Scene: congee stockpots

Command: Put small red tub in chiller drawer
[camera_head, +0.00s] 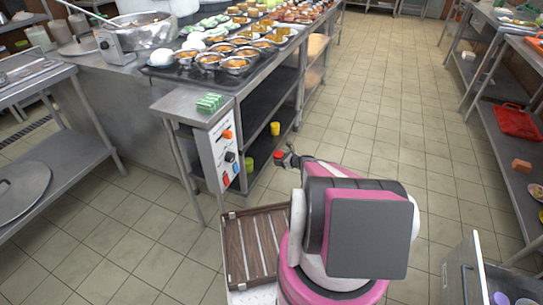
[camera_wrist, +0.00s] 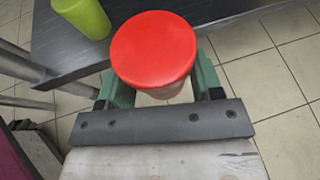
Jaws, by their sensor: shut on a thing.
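The small red tub (camera_wrist: 153,48) has a round red lid and a paler body. My gripper (camera_wrist: 162,84) is shut on it, with one green finger on each side; the lid hides part of the body and the fingertips. In the head view the red tub (camera_head: 279,155) is held in front of the steel counter's lower shelves, left of my arm. The chiller drawer (camera_head: 465,272) stands pulled out at the bottom right, across the aisle, with light tubs inside, partly cut off by the frame.
A yellow-green tub (camera_wrist: 82,16) stands on the dark shelf beside the red one. A yellow tub (camera_head: 275,128) and a green tub (camera_head: 249,164) sit on lower shelves. The counter holds a tray of bowls (camera_head: 235,64). A red bin (camera_head: 516,122) is on the right shelf. The tiled aisle is clear.

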